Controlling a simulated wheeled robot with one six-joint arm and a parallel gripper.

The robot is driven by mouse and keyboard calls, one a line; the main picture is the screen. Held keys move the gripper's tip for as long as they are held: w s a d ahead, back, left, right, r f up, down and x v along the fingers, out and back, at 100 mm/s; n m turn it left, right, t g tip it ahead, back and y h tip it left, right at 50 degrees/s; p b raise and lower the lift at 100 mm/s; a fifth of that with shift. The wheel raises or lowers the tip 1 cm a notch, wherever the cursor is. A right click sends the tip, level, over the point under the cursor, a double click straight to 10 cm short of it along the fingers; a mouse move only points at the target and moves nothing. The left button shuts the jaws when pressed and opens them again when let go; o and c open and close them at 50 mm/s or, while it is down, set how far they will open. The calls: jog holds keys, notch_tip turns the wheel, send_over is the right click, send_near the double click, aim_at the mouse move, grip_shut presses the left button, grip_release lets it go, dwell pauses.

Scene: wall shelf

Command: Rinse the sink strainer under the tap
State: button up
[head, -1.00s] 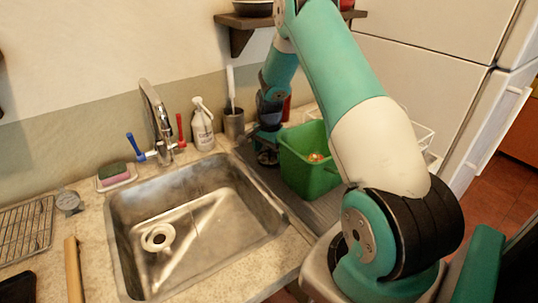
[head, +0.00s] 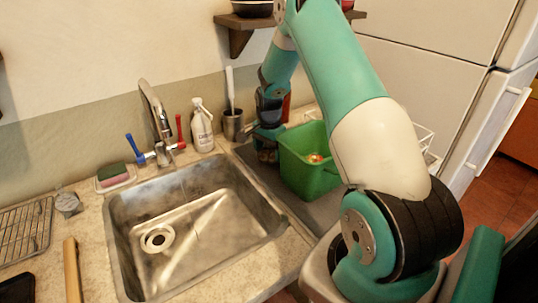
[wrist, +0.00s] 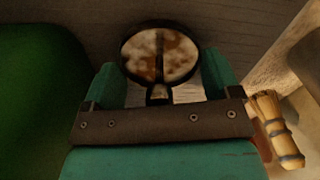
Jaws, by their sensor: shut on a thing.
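The sink strainer (wrist: 160,50) is a round, dark-rimmed disc with a mottled brown and pale face and a short stem. In the wrist view my gripper (wrist: 160,88) is shut on that stem, with the disc beyond the fingertips. In the head view my gripper (head: 268,148) is low over the drainboard, left of the green bin; the strainer is hard to make out there. The tap (head: 155,108), with one blue and one red handle, stands behind the sink (head: 115,225), left of my gripper. No water shows from its spout.
The green bin (head: 303,173) stands close to the right of my gripper. A sponge (head: 112,171) lies left. The sink basin is clear around its drain (head: 157,239).

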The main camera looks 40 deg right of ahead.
notch_tip(320, 180, up, 18)
jog(key=b, duration=0.3)
jog(key=s+a+f+n, duration=0.2)
jog(key=a+f+n, duration=0.6)
jog(key=a+f, duration=0.2)
jog(key=s+a+f+n, duration=0.2)
jog(key=a+f+n, duration=0.7)
jog(key=a, duration=0.3)
jog(key=shift+f, duration=0.9)
